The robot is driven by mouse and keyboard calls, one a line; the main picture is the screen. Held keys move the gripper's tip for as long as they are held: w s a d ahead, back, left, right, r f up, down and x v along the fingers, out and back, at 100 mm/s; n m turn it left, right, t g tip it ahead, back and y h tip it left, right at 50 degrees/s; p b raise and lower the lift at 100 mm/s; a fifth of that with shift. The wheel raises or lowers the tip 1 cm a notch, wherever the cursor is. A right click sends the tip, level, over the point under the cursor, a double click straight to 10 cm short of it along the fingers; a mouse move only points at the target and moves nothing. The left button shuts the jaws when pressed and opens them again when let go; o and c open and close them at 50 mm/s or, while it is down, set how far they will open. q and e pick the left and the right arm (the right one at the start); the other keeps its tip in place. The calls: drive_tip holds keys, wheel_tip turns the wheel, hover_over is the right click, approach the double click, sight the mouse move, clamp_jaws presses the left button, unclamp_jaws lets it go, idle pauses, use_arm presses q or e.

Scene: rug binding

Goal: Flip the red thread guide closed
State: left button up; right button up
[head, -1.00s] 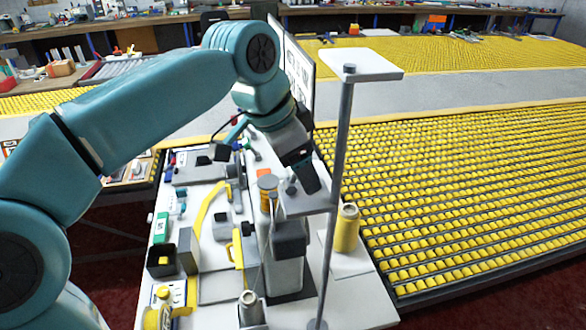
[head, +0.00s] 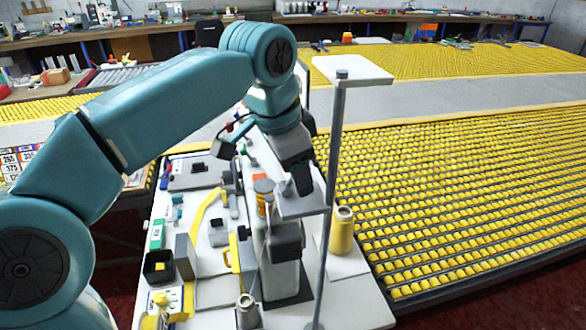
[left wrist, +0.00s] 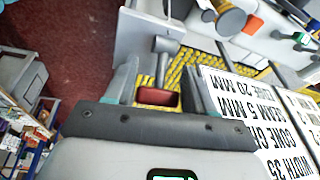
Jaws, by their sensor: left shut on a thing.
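The red thread guide (left wrist: 157,97) shows in the left wrist view as a small red block between my left gripper's fingers (left wrist: 158,88), at the end of a grey post. My left gripper is shut on it. In the head view my left gripper (head: 302,182) points down at the top of the sewing machine (head: 283,275), close to the thread stand's grey pole. I cannot make out the guide there; the gripper and machine top appear to hide it. My right gripper is not in view.
A thread stand with a white top plate (head: 352,71) rises right beside my left gripper. A yellow thread cone (head: 342,230) stands to its right. Small tools and bins crowd the white table (head: 215,262) on the left. A printed board (left wrist: 262,120) lies close in the left wrist view.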

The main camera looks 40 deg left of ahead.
use_arm(q)
drive_tip(key=shift+f, duration=0.15)
